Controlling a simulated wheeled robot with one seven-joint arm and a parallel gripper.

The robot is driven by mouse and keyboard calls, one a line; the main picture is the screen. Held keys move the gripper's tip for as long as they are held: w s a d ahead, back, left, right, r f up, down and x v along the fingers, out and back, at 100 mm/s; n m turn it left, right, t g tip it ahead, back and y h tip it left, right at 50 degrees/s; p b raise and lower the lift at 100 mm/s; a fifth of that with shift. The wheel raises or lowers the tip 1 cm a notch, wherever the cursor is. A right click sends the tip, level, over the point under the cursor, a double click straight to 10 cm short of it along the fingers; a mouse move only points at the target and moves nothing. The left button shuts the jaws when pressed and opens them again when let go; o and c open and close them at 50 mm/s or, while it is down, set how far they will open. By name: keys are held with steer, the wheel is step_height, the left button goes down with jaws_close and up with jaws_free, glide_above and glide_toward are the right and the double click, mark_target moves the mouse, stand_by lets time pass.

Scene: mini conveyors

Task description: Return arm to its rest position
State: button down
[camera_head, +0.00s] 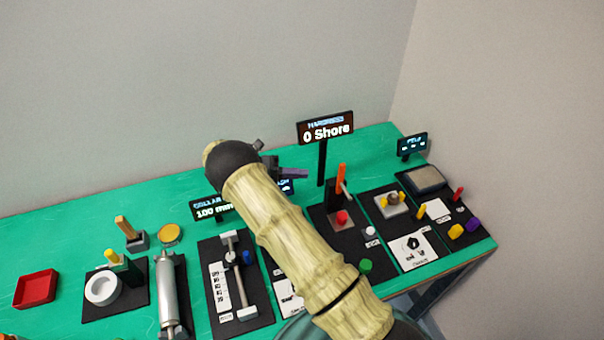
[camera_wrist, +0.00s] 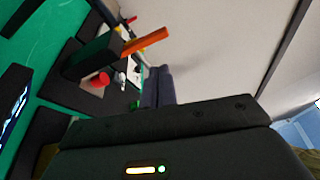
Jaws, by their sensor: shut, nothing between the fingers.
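My arm reaches up from the lower right of the head view across the green table, with a dark joint at its upper left end. My gripper (camera_head: 293,174) sticks out to the right of that joint, above the table and beside the post of the "0 Shore" sign. In the wrist view my gripper (camera_wrist: 158,76) shows as two dark fingers close together, shut, with nothing between them. It touches nothing that I can see. Part of the table behind my arm is hidden.
The green table (camera_head: 60,235) carries several black stations. The "0 Shore" sign (camera_head: 325,128) stands tall near my gripper. A station with an orange lever (camera_head: 341,176) is right of my arm. A red tray (camera_head: 36,289) lies at left. The table's back left is clear.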

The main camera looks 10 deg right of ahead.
stand_by(0.3)
steer(key=s+d+r+m+t+y, duration=0.1)
steer(key=s+r+m+t+y, duration=0.2)
steer(key=s+r+m+y, duration=0.2)
steer(key=s+d+r+m+t+y, duration=0.2)
steer(key=s+r+m+y, duration=0.3)
steer(key=s+m+y, duration=0.6)
steer(key=s+m, duration=0.6)
steer(key=m, duration=0.9)
steer(key=shift+s+t+y, duration=0.15)
steer(key=shift+t+y, duration=0.25)
